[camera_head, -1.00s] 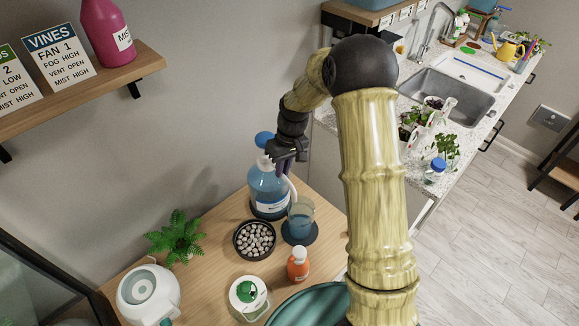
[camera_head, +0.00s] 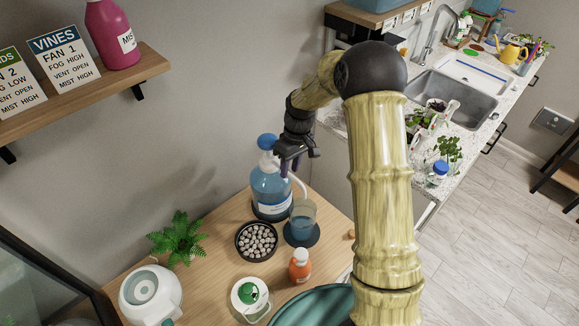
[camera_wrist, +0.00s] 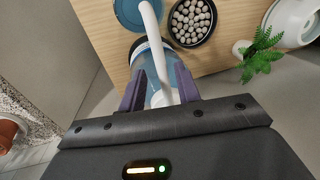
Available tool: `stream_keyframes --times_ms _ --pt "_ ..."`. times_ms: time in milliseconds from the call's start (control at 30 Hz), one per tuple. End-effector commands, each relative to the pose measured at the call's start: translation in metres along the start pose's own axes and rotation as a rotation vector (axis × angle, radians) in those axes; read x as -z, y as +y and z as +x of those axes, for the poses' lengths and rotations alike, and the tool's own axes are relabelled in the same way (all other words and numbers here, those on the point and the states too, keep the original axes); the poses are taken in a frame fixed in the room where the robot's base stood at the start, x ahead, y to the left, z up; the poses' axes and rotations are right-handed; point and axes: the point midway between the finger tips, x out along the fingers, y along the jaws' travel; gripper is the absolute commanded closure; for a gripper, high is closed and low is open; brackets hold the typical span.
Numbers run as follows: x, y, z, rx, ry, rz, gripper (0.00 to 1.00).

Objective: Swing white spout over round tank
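My gripper (camera_head: 291,168) is beside the cap, above the spout. In the wrist view the purple fingertips of my gripper (camera_wrist: 158,80) are apart on either side of the white spout (camera_wrist: 164,62), with gaps showing. The tank (camera_wrist: 131,13) shows at the top edge, the spout reaching across its side. Whether the end is over the opening is unclear.
A dark bowl of pebbles (camera_head: 256,241), an orange bottle (camera_head: 299,268), a fern (camera_head: 178,239), a white-and-green container (camera_head: 249,297) and a large teal basin (camera_head: 312,306) crowd the table. My arm hides its right side. A shelf (camera_head: 140,72) is at upper left.

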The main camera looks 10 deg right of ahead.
Motion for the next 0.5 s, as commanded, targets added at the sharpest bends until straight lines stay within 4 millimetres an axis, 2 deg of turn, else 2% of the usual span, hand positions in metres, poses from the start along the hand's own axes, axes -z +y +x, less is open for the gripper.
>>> stream_keyframes --times_ms 333,500 --pt "0.0 -0.001 -0.001 0.002 0.0 0.002 0.66" --pt "0.001 0.0 -0.017 0.0 0.003 0.002 0.66"
